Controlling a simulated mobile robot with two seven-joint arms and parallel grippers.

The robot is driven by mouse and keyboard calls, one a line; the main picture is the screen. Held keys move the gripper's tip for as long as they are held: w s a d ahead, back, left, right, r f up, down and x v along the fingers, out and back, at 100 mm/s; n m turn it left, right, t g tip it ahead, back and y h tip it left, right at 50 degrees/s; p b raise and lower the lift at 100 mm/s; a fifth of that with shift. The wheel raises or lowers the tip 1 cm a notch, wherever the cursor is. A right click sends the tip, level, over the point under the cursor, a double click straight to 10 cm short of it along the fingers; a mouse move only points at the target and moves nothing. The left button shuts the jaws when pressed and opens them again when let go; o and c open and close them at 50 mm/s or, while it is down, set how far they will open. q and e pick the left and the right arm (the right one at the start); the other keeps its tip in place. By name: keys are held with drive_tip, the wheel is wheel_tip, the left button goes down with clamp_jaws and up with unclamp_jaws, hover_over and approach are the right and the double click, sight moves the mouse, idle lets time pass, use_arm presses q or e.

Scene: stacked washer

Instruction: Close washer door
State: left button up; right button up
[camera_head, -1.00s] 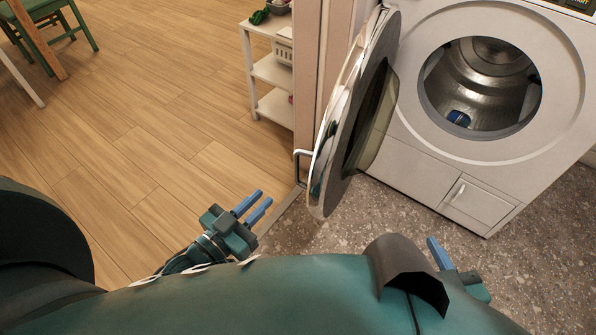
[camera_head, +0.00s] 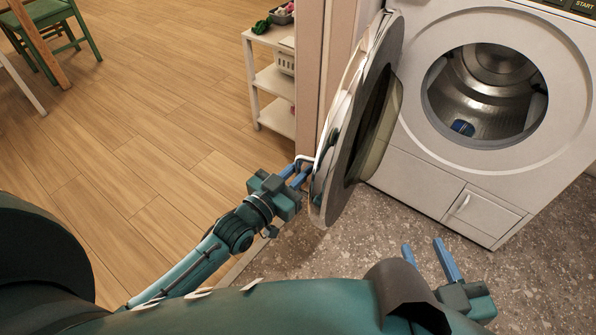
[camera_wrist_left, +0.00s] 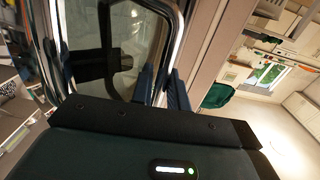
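The washer door (camera_head: 345,150) stands wide open, hinged at the left of the white washer (camera_head: 415,185). The round drum opening (camera_head: 490,90) is uncovered, with a small blue item (camera_head: 463,127) inside. My left gripper (camera_head: 294,172) is open at the door's outer side, with its blue fingertips close to the door's handle (camera_head: 303,160). In the left wrist view the fingers (camera_wrist_left: 162,88) are apart in front of the shiny door (camera_wrist_left: 115,45); I cannot tell whether they touch it. My right gripper (camera_head: 428,255) is open and empty, low in front of the washer.
A wall edge (camera_head: 337,55) stands just behind the door, left of the washer. A white shelf (camera_head: 272,80) is beyond it. A green chair (camera_head: 60,30) is at the far left. The wooden floor at left and speckled floor before the washer are clear.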

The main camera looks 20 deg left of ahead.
use_arm(q)
drive_tip(key=shift+c, duration=0.3)
clamp_jaws()
drive_tip(key=shift+s+d, duration=0.1)
drive_tip(key=shift+d, duration=0.05)
